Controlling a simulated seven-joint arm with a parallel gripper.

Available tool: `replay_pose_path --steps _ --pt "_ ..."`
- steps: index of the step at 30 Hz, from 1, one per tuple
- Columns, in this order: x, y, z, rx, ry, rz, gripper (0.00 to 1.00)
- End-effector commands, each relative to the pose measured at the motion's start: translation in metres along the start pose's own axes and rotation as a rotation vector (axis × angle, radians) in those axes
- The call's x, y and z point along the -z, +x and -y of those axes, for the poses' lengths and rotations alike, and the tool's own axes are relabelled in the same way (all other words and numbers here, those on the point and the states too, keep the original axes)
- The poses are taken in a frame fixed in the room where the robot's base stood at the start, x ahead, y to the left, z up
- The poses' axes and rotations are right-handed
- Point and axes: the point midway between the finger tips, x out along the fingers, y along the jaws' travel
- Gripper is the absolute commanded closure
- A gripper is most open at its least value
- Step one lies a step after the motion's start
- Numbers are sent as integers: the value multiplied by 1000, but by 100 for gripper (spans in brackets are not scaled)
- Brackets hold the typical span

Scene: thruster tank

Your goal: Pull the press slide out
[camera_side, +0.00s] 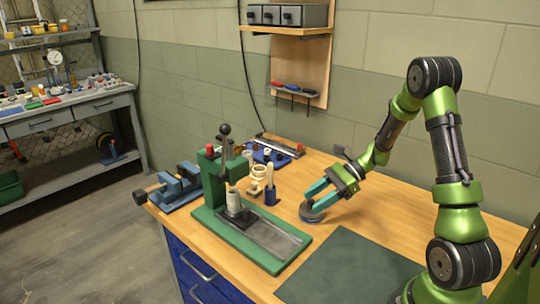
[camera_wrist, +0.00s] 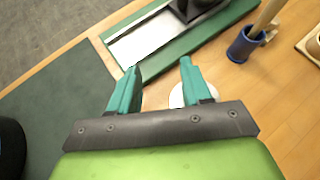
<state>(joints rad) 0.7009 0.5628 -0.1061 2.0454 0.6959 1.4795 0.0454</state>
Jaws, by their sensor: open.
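The green press (camera_side: 212,178) stands on the wooden bench with its lever upright. Its dark slide (camera_side: 236,216) sits below the column at the column end of the metal track (camera_side: 272,238), with a grey cylinder (camera_side: 233,200) on top. In the wrist view the slide's dark edge (camera_wrist: 186,10) shows at the top, and the bare track (camera_wrist: 150,36) runs down-left from it. My gripper (camera_side: 307,199) is open and empty, to the right of the press and apart from it. Its teal fingers also show in the wrist view (camera_wrist: 160,66), pointing towards the press base.
A blue vise (camera_side: 175,188) is at the left. A dark green mat (camera_side: 350,270) lies clear in front.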

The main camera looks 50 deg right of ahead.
Motion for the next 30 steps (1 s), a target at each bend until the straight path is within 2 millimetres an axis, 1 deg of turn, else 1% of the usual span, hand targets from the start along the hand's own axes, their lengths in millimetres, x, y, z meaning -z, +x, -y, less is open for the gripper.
replay_pose_path --steps 1,2,3,4,7,10,14,24,27,30 --pt "3 0 11 36 58 51 52" --pt "0 -1 19 60 83 85 52" --pt "-9 -3 28 85 95 120 52" --pt "-15 -5 32 98 101 140 52" --pt "-21 -2 34 105 118 168 52" --pt "-23 9 34 100 118 168 52" --pt "-27 33 36 96 117 167 52" --pt "-38 107 43 96 115 164 52" --pt "-41 126 46 97 114 164 52" --pt "-44 141 48 98 114 163 52"
